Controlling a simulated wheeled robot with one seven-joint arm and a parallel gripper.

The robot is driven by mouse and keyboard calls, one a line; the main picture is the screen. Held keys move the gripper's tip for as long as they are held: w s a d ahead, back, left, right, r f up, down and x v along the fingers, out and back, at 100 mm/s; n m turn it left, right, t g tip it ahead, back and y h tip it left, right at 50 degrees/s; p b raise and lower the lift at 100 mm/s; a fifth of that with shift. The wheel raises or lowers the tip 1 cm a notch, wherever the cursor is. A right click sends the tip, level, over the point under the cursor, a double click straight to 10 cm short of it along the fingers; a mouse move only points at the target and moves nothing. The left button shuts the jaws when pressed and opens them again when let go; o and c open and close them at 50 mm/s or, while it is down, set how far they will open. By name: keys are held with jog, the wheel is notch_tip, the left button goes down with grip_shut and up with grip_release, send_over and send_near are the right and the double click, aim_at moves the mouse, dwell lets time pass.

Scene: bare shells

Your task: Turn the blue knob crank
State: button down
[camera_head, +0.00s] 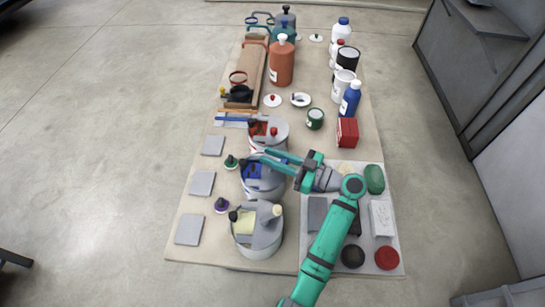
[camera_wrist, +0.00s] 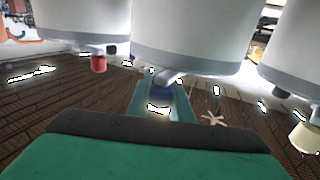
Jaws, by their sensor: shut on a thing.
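The middle grey drum (camera_head: 264,190) has a blue panel on top and carries the blue knob crank. In the wrist view, the blue knob (camera_wrist: 160,96) hangs on a short grey crank arm (camera_wrist: 170,77) at the drum's side (camera_wrist: 190,40). My gripper (camera_wrist: 160,104) is shut on this knob, a teal finger on each side. In the head view, my gripper (camera_head: 279,160) reaches in from the right over the drum's top edge, and its fingers hide the blue knob there.
Like drums stand close by: one with a red knob (camera_head: 274,132) behind, one with a beige knob (camera_head: 277,211) in front. Green (camera_head: 231,162) and purple (camera_head: 221,205) knobbed pieces stand left. A grey tray (camera_head: 310,255) holding several objects lies right. Bottles and cans crowd the far table.

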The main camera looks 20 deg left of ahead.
jog(key=m+t, duration=0.1)
jog(key=t, duration=0.1)
jog(key=m+t, duration=0.1)
jog(key=shift+s+d+f+t+h, duration=0.1)
jog(key=shift+s+d+t+h, duration=0.05)
jog(key=shift+t+h, duration=0.2)
jog(key=shift+d+m+t+h, duration=0.15)
jog(key=shift+m+t+h, duration=0.4)
jog(key=shift+m+t, duration=0.5)
jog(key=shift+d+m+t+h, duration=0.1)
jog(key=shift+m+t+h, duration=0.55)
jog(key=shift+t, duration=0.65)
jog(key=c, duration=1.6)
grip_release()
jog(key=shift+d, duration=0.15)
jog(key=v, duration=1)
jog(key=shift+s+d, duration=0.25)
jog(key=shift+s, duration=0.05)
jog(key=shift+c, duration=0.2)
